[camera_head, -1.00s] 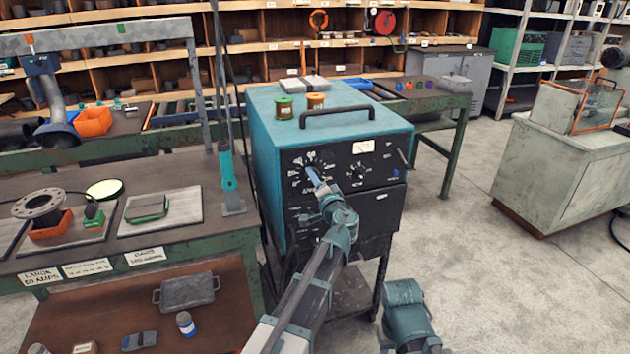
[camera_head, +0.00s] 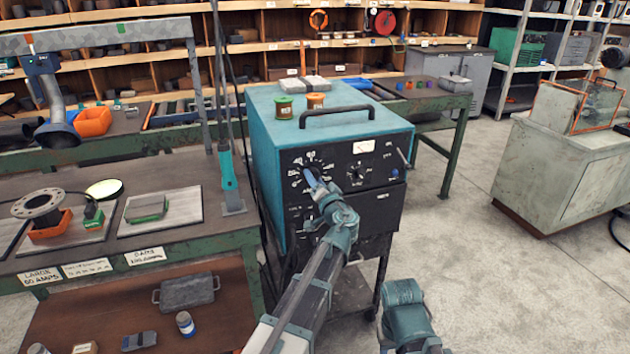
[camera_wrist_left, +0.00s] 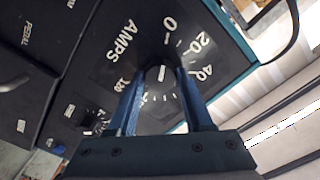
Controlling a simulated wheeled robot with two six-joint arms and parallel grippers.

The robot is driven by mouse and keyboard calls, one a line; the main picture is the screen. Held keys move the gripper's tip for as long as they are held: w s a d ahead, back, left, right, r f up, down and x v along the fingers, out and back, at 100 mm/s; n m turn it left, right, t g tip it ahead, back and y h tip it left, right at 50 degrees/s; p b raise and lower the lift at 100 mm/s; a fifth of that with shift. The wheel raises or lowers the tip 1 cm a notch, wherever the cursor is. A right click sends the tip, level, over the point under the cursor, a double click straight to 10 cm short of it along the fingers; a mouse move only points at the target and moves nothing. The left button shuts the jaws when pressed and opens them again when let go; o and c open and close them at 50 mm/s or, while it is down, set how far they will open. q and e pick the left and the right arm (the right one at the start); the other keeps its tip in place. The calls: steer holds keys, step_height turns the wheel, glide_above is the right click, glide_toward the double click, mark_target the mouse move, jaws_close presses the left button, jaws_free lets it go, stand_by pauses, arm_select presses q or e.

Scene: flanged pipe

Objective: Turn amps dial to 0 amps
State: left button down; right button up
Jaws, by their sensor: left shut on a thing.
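The teal welding machine (camera_head: 262,175) stands in the middle of the head view, its black front panel facing me. The amps dial (camera_wrist_left: 158,76) is a dark round knob with a short white mark, in the left wrist view. White numbers 0, 20 and 40 and the word AMPS surround it. My left gripper (camera_head: 312,178) is at this dial in the head view. In the left wrist view its two blue fingers (camera_wrist_left: 160,78) are shut on the knob's sides. The mark lies roughly in line with the 0, but I cannot tell its exact setting. My right gripper is out of view.
A second, smaller dial (camera_head: 357,172) sits right of the amps dial on the panel. A black handle (camera_head: 337,112) and two spools (camera_head: 315,101) are on top of the machine. A green workbench (camera_head: 200,248) stands close on the left. The floor to the right is open.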

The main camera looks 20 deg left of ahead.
arm_select(q)
steer(key=shift+c, duration=1.5)
jaws_free()
steer(key=v, duration=1.4)
steer(key=shift+a+f, duration=0.1)
steer(key=s+a+f+n+g, duration=0.3)
steer(key=s+a+f+g, duration=0.2)
steer(key=a+f+g, duration=0.4)
steer(key=s+d+f+g+h, duration=0.25)
steer(key=s+f+h, duration=0.35)
steer(key=s+f, duration=0.3)
steer(key=s+d+f+m+g+h, duration=0.1)
steer(key=s+d+f+g+h, duration=0.2)
steer(key=s+d+f+h, duration=0.1)
steer(key=s+d+r+m+y+p, duration=0.1)
steer(key=s+d+r+m+p, duration=0.2)
steer(key=s+d+r+p, duration=0.3)
steer(key=d+r+p, duration=0.2)
steer(key=d+r, duration=0.1)
steer(key=d, duration=0.2)
steer(key=shift+d+m+g+p, duration=0.15)
steer(key=shift+m+g+p, duration=0.2)
steer(key=shift+m, duration=0.05)
